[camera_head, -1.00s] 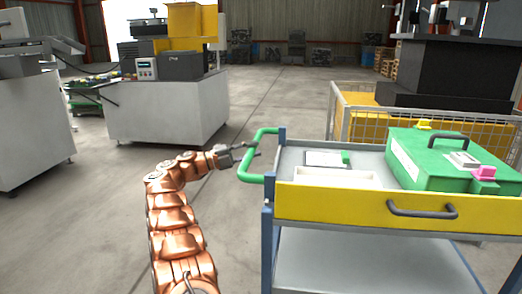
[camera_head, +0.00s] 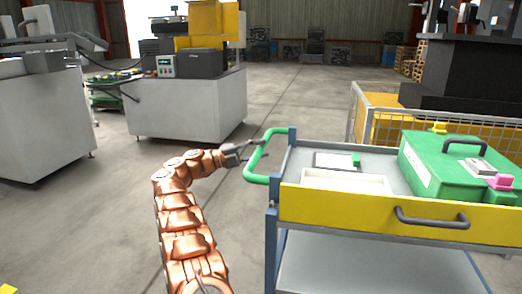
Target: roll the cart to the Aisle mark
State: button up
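The cart (camera_head: 345,268) stands at the right, with grey shelves, blue posts and a yellow drawer front (camera_head: 365,213). Its green handle (camera_head: 262,152) juts out on the left side. My gripper (camera_head: 262,149) is at the upper part of this handle, its two dark fingers apart. I cannot tell whether they touch the bar. A small yellow patch (camera_head: 8,289) shows on the floor at the lower left corner; no lettering is visible, so I cannot tell whether it is the Aisle mark.
A green case (camera_head: 430,175) and a white tray (camera_head: 345,180) ride on the cart. A mesh fence (camera_head: 400,128) stands behind it. Grey machine cabinets (camera_head: 190,112) stand at the left. The floor (camera_head: 285,90) between is clear toward the back.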

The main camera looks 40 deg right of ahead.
jog(key=shift+o, duration=1.3)
jog(key=v, duration=0.7)
jog(key=shift+a, duration=0.2)
jog(key=shift+w+f, duration=0.1)
jog(key=shift+w, duration=0.05)
